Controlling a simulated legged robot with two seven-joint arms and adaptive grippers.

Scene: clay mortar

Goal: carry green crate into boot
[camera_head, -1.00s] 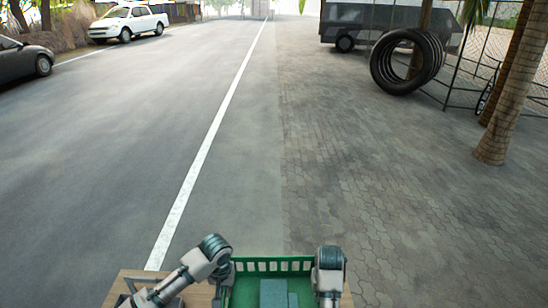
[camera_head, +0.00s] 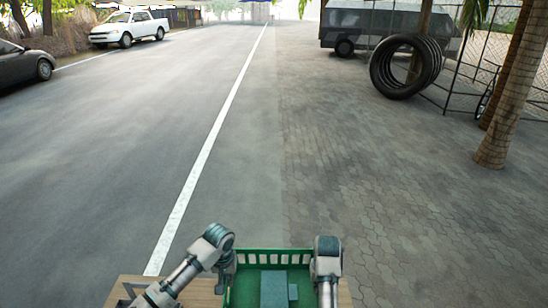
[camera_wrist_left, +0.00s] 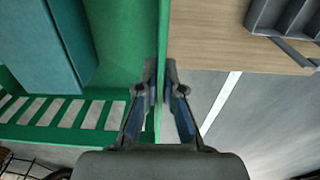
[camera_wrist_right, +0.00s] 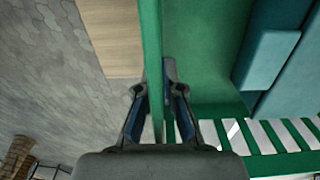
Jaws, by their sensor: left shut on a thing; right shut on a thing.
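The green crate (camera_head: 262,256) is at the bottom of the head view, with teal boxes (camera_head: 274,287) inside; its near part is cut off. My left gripper (camera_wrist_left: 160,88) is shut on its left wall in the left wrist view, one finger on each side. My right gripper (camera_wrist_right: 158,85) is shut on the opposite wall (camera_wrist_right: 151,35) in the right wrist view. In the head view my arms hide most of both grippers. I cannot pick out an open boot in any view.
A wooden surface (camera_wrist_left: 215,45) lies below the crate, with a grey tray-like object (camera_wrist_left: 285,18) on it. A white pickup (camera_head: 128,27) and a dark car (camera_head: 25,62) stand far left. Black tyres (camera_head: 405,66) and a palm trunk (camera_head: 507,100) are at right. The road and paving ahead are clear.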

